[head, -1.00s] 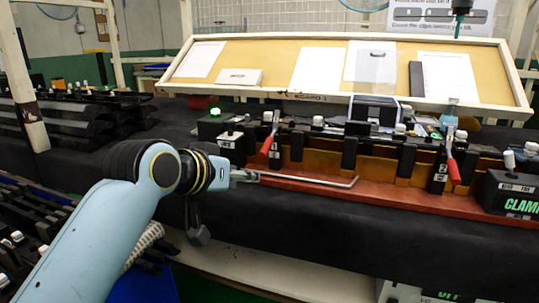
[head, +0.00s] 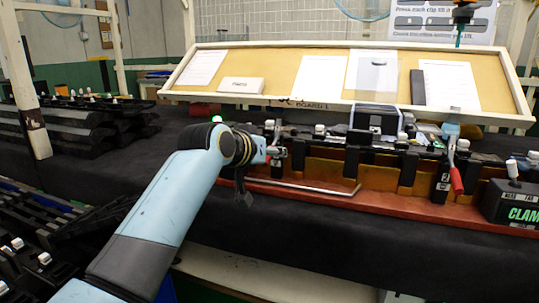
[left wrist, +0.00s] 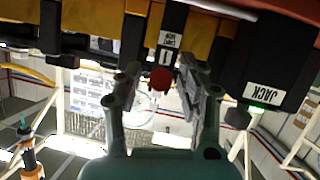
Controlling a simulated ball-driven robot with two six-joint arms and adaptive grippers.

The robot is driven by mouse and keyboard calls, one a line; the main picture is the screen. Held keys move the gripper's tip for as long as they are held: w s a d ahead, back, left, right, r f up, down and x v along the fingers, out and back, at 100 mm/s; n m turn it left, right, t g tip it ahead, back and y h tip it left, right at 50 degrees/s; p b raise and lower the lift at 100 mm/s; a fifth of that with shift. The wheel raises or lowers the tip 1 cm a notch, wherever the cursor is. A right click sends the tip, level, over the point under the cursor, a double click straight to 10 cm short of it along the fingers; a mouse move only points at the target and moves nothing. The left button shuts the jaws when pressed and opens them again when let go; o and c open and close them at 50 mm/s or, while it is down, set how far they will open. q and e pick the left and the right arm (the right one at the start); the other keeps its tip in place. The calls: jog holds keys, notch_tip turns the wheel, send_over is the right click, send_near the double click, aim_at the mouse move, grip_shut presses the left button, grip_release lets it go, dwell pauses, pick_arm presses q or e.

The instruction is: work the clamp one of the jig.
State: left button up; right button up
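The jig (head: 395,210) is a long rust-red base with orange-brown panels and black posts. My left gripper (head: 275,155) is at the jig's left post, where clamp one stands, and covers much of it in the head view. In the left wrist view, clamp one's red handle (left wrist: 160,79) shows end-on, below a label marked 1 (left wrist: 165,50). The left gripper (left wrist: 158,88) is open there, with one finger on each side of the handle. Contact cannot be told. My right gripper is in neither view.
A second red-handled clamp (head: 456,178) stands further right, beside the black CLAMP box (head: 510,203). A bent metal rod (head: 310,187) runs along the jig's front. The JACK box (left wrist: 265,92) is close beside the gripper. A tilted board with papers (head: 275,75) stands behind.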

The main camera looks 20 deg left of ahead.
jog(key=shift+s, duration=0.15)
pick_arm(q)
jog(key=shift+c, duration=0.6)
grip_shut()
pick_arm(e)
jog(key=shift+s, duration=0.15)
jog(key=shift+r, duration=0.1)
